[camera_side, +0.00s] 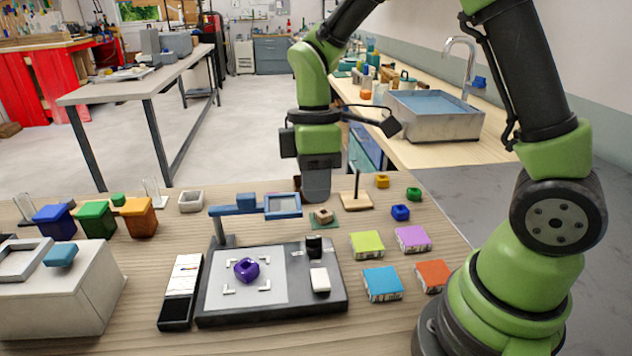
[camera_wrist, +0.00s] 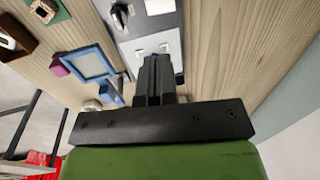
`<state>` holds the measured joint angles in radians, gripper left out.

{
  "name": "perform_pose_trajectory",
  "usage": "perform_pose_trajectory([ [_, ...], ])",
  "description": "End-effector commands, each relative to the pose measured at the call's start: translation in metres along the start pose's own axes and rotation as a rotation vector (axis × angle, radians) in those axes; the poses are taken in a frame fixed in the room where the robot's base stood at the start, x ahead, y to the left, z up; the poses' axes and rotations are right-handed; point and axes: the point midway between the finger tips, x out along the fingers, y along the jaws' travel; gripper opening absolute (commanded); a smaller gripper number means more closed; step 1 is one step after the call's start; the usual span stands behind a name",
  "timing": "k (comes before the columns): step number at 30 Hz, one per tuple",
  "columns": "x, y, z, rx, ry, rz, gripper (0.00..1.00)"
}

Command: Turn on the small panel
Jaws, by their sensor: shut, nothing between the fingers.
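The small panel (camera_side: 215,318) is a dark flat board on the table with a light plate and corner marks. A purple ring-like block (camera_side: 246,269) sits on the plate. A black knob (camera_side: 314,246) and a white rocker switch (camera_side: 319,280) are on its right side; the knob (camera_wrist: 122,15) also shows in the wrist view. I cannot tell the switch's state. A blue arm with a square frame (camera_side: 283,206) stands over its back edge. My gripper (camera_side: 316,197) points down behind that frame, shut and empty. In the wrist view my fingers (camera_wrist: 159,62) hide part of the plate.
Lime, purple, blue and orange boxes (camera_side: 383,283) lie right of the panel. A peg stand (camera_side: 356,198) and small coloured blocks are behind them. A black-and-white tray (camera_side: 181,290) lies left. Coloured bins (camera_side: 98,219) and a white box (camera_side: 60,300) stand farther left.

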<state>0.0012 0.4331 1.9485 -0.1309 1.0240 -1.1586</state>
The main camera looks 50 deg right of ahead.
Motion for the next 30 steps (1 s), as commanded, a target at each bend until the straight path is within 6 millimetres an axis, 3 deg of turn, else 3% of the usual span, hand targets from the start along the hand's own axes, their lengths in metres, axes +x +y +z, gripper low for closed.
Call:
perform_pose_trajectory([
  [11,-0.003,-0.001,0.0,-0.001,0.0,-0.001,0.0],
  [15,-0.001,-0.014,-0.002,-0.004,-0.001,-0.001,0.0],
  [23,0.0,-0.014,-0.002,0.0,0.0,-0.001,0.0],
  [30,0.024,-0.015,-0.002,-0.001,-0.005,-0.006,0.0],
])
